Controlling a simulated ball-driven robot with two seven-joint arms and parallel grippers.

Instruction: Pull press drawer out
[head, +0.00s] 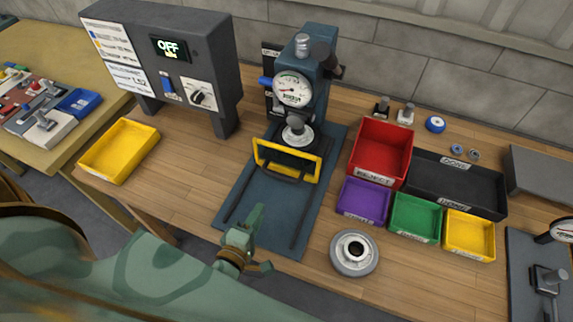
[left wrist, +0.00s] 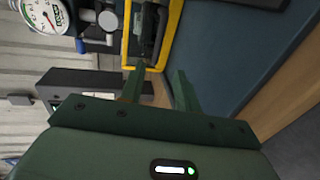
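The press (head: 300,80) stands upright near the middle of the bench, with a round dial gauge on its front. Its drawer has a yellow front frame (head: 287,160) with a dark bar handle (head: 285,177), close to the press base. The frame also shows in the left wrist view (left wrist: 127,40), just beyond my fingertips. My left gripper (head: 262,238) is over the front of the blue-grey base plate (head: 262,205), nearer than the handle. Its fingers are apart with nothing between them in the left wrist view (left wrist: 160,72). My right gripper is out of view.
A control box (head: 165,60) reading OFF and a yellow tray (head: 120,150) are at left. Red (head: 380,152), purple (head: 364,202), green (head: 415,218) and yellow (head: 469,235) bins stand right of the plate. A round metal part (head: 354,253) lies near its front right.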

